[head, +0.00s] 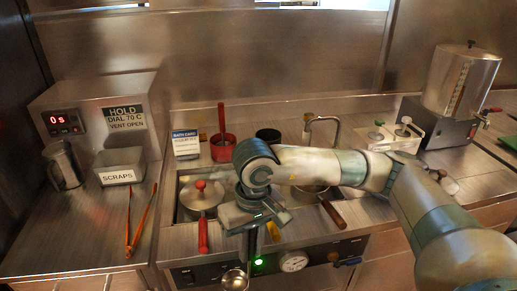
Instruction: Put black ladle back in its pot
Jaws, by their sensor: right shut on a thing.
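My right gripper (254,222) is in the middle of the view, above the front edge of the bath counter. It is shut on a ladle with a dark handle (249,246); the handle hangs down from the jaws. Its metal bowl (235,280) hangs lowest, in front of the control panel. A dark pot (268,135) stands behind my right wrist, partly hidden by it. A red pot (222,150) with a red handle standing up in it is to its left. My left gripper is not in view.
A lidded pan (200,195) with a red handle and a pan with a brown handle (333,213) flank my gripper. A bath card (185,143), scraps bin (119,170) and orange tongs (140,225) are left. A metal dispenser (463,82) stands right.

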